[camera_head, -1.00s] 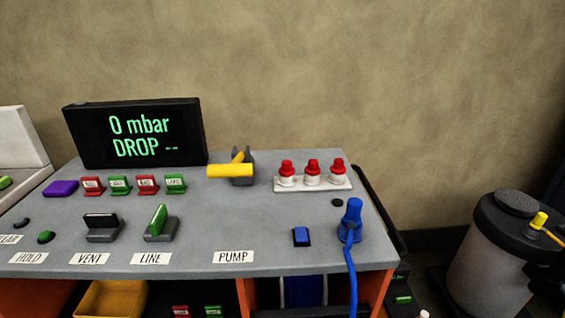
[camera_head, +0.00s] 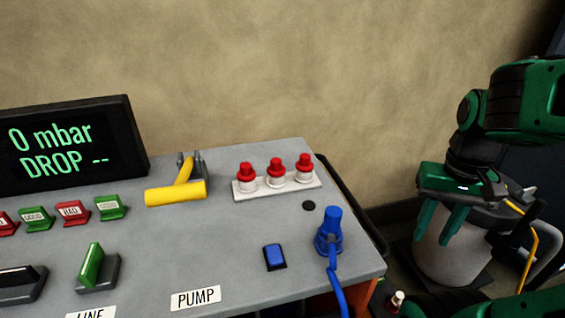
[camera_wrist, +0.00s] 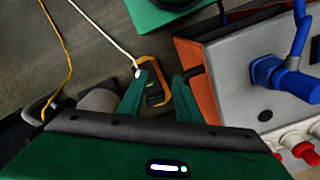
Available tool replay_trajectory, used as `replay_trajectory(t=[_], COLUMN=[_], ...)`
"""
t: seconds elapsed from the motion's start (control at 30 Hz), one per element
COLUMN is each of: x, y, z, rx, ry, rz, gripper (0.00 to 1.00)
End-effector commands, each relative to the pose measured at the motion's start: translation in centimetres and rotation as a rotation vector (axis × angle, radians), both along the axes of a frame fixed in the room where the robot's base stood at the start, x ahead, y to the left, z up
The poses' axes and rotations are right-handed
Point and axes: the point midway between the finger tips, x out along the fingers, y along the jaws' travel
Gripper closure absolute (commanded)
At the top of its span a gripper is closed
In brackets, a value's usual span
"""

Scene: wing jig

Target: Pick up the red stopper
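Three red stoppers stand upright in a row on white bases, at the back right of the grey bench: the left one (camera_head: 246,170), the middle one (camera_head: 275,166) and the right one (camera_head: 304,161). They sit on a white strip (camera_head: 262,191). Part of a red stopper (camera_wrist: 306,153) also shows at the lower right of the wrist view. My gripper (camera_head: 440,220) is right of the bench, in front of a grey drum, well apart from the stoppers. Its two green fingers (camera_wrist: 158,95) are spread with nothing held between them.
A blue plug (camera_head: 332,228) with a cable stands at the bench's right edge, near the stoppers. A yellow T-shaped handle (camera_head: 176,193) is to their left. A blue switch (camera_head: 275,257) lies in front. The grey drum (camera_head: 440,255) stands on the floor at right.

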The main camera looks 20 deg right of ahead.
Motion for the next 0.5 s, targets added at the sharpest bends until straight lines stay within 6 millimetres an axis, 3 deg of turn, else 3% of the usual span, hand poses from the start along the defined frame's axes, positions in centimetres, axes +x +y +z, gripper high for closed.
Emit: replay_trajectory(t=[0.23,0.37,0.5], x=[0.0,-0.7,2.7], y=[0.0,0.1,1.0], z=[0.0,0.8,2.5], rx=[0.0,0.001,0.009], ry=[0.0,-0.015,-0.02], rz=[0.0,0.025,0.197], gripper=[0.69,0.4,0.4])
